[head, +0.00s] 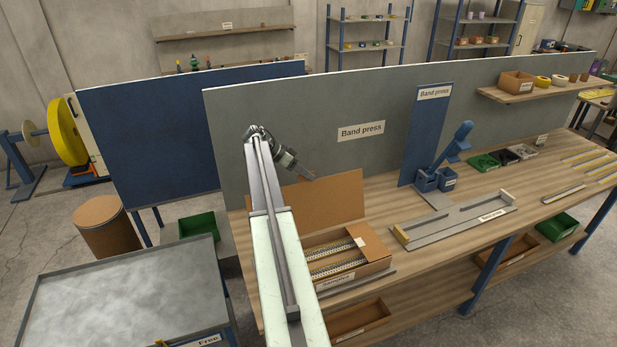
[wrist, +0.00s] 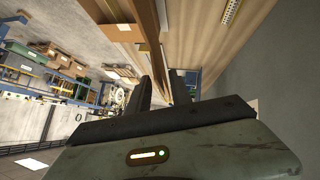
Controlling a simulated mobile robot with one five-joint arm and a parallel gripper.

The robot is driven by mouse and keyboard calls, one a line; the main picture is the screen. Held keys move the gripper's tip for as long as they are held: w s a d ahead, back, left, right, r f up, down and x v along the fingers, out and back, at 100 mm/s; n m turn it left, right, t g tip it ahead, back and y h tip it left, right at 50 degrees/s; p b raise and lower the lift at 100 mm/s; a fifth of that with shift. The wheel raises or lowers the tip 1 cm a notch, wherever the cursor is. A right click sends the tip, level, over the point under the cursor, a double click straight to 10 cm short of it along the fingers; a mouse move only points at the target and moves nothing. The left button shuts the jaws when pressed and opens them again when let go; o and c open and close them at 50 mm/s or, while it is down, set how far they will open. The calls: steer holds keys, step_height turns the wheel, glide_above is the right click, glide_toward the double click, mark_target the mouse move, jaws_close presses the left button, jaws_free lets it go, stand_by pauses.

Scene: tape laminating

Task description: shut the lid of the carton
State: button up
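The open carton (head: 372,269) sits on the bench below the panel in the head view. Its brown lid (head: 335,203) stands up at the carton's back side. Rows of small metallic-looking pieces (head: 335,258) show inside. My gripper (head: 312,176) is above the lid's upper edge, left of its middle; whether it touches the lid is unclear. In the wrist view, the two dark fingers (wrist: 162,92) are apart, with a gap between them. A brown strip runs up from behind the fingers there; I cannot tell whether it is the lid.
The grey panel (head: 300,120) stands behind the bench. A long grey fixture (head: 455,222) and a blue press (head: 428,180) are to the carton's right. My arm hides part of the bench's left end. Bare bench top (head: 385,205) lies between lid and press.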

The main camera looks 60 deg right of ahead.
jaws_close()
stand_by(1.3)
